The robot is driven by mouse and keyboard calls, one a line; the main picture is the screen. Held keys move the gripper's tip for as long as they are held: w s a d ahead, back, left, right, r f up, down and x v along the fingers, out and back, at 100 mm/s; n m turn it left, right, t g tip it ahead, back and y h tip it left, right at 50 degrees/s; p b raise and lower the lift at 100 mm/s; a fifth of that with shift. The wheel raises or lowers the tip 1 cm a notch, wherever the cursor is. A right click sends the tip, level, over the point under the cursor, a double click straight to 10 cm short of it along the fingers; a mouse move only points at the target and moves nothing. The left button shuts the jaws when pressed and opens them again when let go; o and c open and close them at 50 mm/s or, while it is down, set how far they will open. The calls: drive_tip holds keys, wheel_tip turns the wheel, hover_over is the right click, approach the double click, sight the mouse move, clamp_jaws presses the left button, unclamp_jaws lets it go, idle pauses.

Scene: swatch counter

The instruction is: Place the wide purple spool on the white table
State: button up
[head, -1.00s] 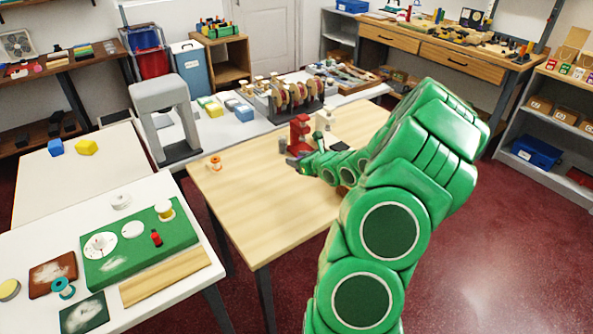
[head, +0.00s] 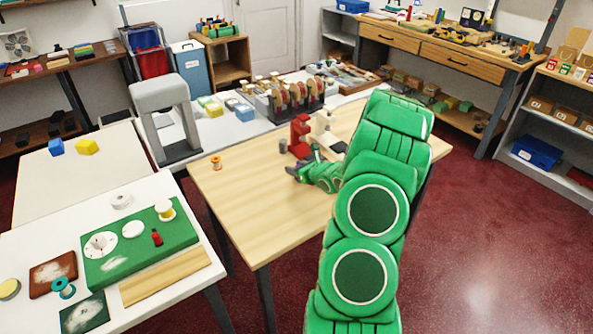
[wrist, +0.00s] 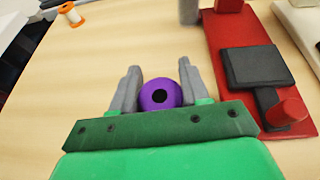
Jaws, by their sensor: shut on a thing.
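In the head view my gripper (head: 297,171) is low over the wooden table (head: 245,220), and I cannot make out the spool there. A white table (head: 30,265) stands at front left, with a green mat (head: 125,260) on it. Another white table (head: 60,185) behind it holds a blue block and a yellow block.
A red stand (head: 300,135) with a dark plate is just right of my gripper; it also shows in the wrist view (wrist: 250,60). An orange spool (head: 216,162) stands near the wooden table's left edge. A grey arch (head: 160,95) stands behind. The wooden table's front half is clear.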

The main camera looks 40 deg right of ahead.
drive_tip(key=shift+f, duration=0.5)
drive_tip(key=o, duration=1)
drive_tip(key=shift+f, duration=0.1)
